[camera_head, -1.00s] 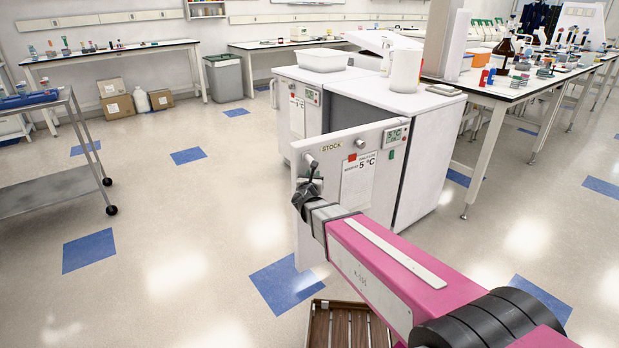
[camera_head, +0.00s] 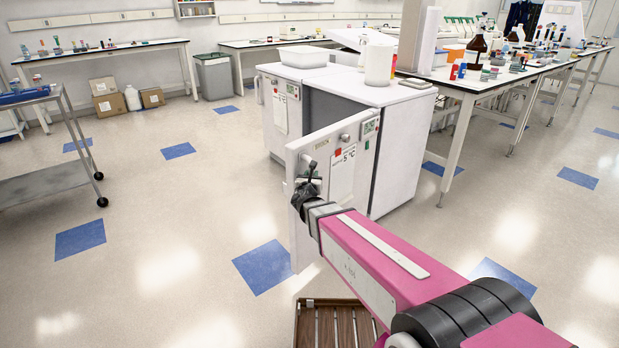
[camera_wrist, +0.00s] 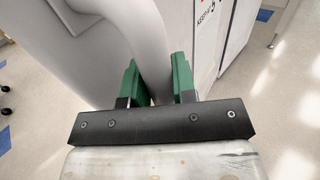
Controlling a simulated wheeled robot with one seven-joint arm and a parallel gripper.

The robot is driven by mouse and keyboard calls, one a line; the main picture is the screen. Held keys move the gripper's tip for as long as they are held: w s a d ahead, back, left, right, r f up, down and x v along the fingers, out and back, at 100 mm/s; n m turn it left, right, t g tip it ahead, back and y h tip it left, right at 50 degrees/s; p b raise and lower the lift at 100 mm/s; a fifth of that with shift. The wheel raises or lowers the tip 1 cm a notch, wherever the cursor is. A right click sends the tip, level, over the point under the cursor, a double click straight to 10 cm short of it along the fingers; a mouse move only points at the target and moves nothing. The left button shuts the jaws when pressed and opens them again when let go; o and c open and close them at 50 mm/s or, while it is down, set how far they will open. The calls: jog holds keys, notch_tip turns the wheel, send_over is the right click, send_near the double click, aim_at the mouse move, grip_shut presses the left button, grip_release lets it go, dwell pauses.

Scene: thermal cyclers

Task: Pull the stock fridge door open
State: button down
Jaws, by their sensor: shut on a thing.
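The stock fridge is a white under-bench unit (camera_head: 400,150). Its door (camera_head: 303,240) stands swung out from the body, showing a dark gap behind it. The door front carries a small display, a red mark and a "5 °C" label (camera_head: 343,172). My gripper (camera_head: 308,178) is at the door's free edge, at the handle. In the wrist view, the green fingers of my gripper (camera_wrist: 159,82) are on both sides of the pale curved handle (camera_wrist: 140,35) and shut on it. In the head view my gripper partly hides the handle.
A second white unit (camera_head: 281,115) stands left of the fridge. A white tub and a white jug (camera_head: 380,63) are on top. A slatted wooden item (camera_head: 335,325) lies on the floor below my arm. A grey cart (camera_head: 45,180) is far left. Floor left of the door is clear.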

jog(key=shift+s, duration=0.1)
jog(key=c, duration=0.9)
grip_release()
jog(key=s, duration=0.3)
jog(key=s+a, duration=0.1)
jog(key=s, duration=0.6)
jog(key=shift+s+a, duration=0.25)
jog(key=shift+s, duration=0.05)
